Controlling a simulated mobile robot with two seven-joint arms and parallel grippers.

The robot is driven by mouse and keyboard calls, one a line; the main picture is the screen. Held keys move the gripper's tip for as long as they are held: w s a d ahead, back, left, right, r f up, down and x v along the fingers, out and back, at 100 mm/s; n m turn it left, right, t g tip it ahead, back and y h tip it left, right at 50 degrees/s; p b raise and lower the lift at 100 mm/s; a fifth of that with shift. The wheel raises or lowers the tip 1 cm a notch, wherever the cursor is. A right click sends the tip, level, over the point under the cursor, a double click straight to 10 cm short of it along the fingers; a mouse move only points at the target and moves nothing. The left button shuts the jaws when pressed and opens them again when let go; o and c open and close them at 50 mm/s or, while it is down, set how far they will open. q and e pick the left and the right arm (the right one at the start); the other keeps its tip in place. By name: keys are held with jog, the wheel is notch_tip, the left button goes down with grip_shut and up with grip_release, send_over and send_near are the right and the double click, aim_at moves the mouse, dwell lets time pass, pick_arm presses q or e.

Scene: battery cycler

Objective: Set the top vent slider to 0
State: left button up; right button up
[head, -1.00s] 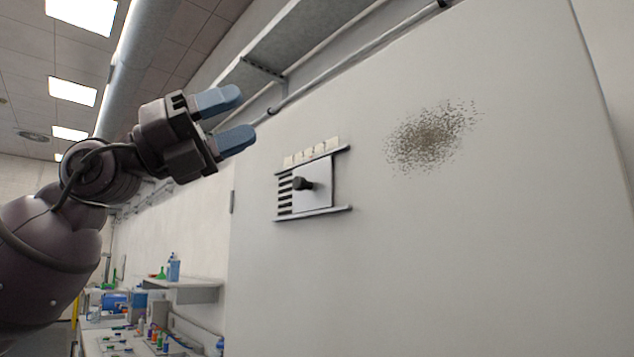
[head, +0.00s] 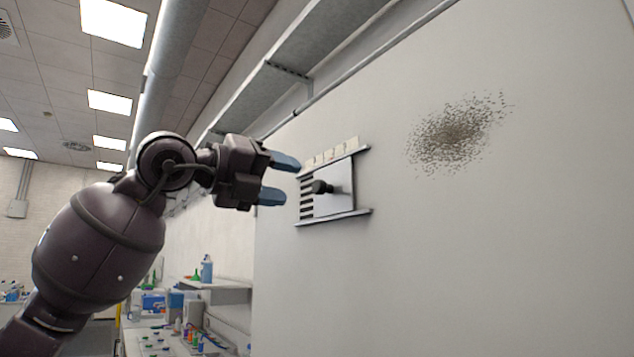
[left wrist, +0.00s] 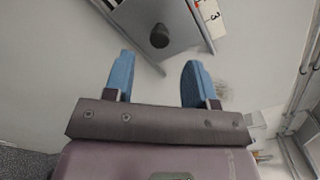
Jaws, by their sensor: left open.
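The top vent slider is a light plate (head: 339,196) with a black knob (head: 321,187), set between two metal rails on the tall grey-white cabinet face. Dark vent slots (head: 306,198) show to the left of the plate. Small pale number labels (head: 332,154) stand above the upper rail. My left gripper (head: 282,180) is open and empty, just left of the knob, with its blue fingers pointing toward it. In the left wrist view the knob (left wrist: 159,36) lies beyond and between the open fingertips (left wrist: 157,70), apart from them. A label reading 3 (left wrist: 212,15) shows there. My right gripper is out of view.
The cabinet face (head: 430,260) is clear around the slider, with a patch of dark specks (head: 455,133) at upper right. A metal duct or shelf (head: 290,75) runs above. A bench with bottles (head: 190,335) is at lower left.

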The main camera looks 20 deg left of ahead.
aim_at(315, 185)
pick_arm(q)
jog(key=p+x, duration=0.1)
jog(key=x, duration=0.4)
jog(key=shift+w+d+r, duration=0.1)
jog(key=shift+d+r, duration=0.05)
jog(key=shift+w+d, duration=0.35)
jog(key=shift+w, duration=0.25)
jog(key=c, duration=0.9)
grip_shut()
